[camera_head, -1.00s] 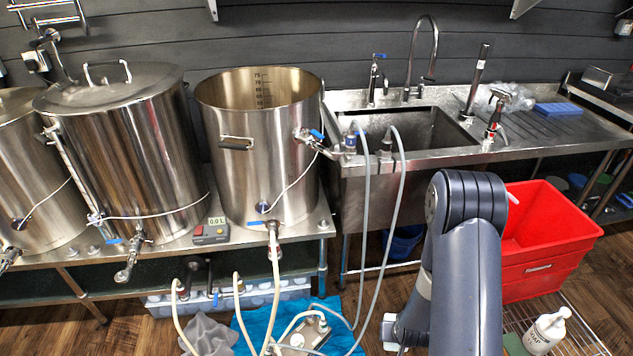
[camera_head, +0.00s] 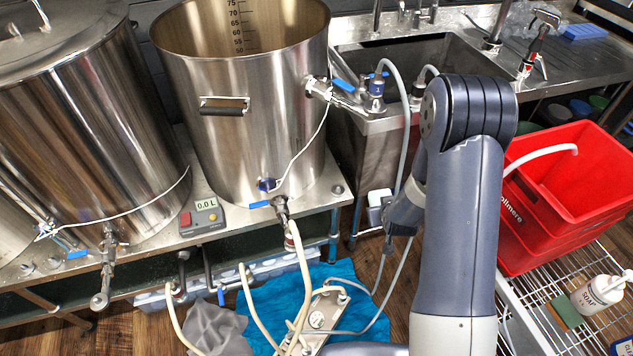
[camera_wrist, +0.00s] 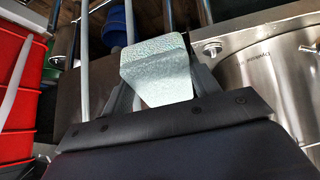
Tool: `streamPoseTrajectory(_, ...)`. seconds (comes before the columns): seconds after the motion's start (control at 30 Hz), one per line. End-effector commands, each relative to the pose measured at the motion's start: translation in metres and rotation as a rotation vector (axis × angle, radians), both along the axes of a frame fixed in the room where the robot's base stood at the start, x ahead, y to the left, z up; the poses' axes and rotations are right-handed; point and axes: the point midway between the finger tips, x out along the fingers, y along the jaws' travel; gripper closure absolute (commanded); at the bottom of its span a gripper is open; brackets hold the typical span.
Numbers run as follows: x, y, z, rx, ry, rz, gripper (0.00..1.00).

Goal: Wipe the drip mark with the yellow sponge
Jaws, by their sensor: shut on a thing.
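My gripper (camera_wrist: 155,78) is shut on a pale, speckled, sponge-like block (camera_wrist: 157,62), which looks whitish green rather than yellow. In the head view my gripper (camera_head: 388,218) hangs right of the open steel kettle, in front of the cabinet under the sink. The block shows there as a small whitish patch (camera_head: 379,200), partly hidden by the gripper. It appears apart from the kettle (camera_head: 245,130). I cannot make out a drip mark in either view. A flat green and brown pad (camera_head: 564,313) lies on the wire rack at lower right.
A red crate (camera_head: 540,235) stands right of my arm, with a soap bottle (camera_head: 597,292) on the wire rack (camera_head: 545,340) before it. Grey hoses (camera_head: 403,120) hang from the sink near my gripper. A pump (camera_head: 322,318) with hoses sits by a blue cloth (camera_head: 345,275) on the floor.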

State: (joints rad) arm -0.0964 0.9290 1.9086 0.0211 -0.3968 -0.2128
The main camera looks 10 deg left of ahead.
Motion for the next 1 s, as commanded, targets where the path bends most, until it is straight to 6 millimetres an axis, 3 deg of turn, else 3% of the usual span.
streamPoseTrajectory(0.03, 0.01, 0.008, -0.006, -0.006, -0.054, 0.037, 0.6)
streamPoseTrajectory(0.2, 0.037, 0.035, 0.007, -0.018, -0.246, 0.17, 0.6)
streamPoseTrajectory(0.5, 0.062, 0.087, 0.038, 0.032, -0.627, 0.413, 0.6)
streamPoseTrajectory(0.73, 0.061, 0.127, 0.064, 0.137, -0.893, 0.584, 0.6)
streamPoseTrajectory(1.0, 0.038, 0.168, 0.092, 0.298, -1.12, 0.751, 0.6)
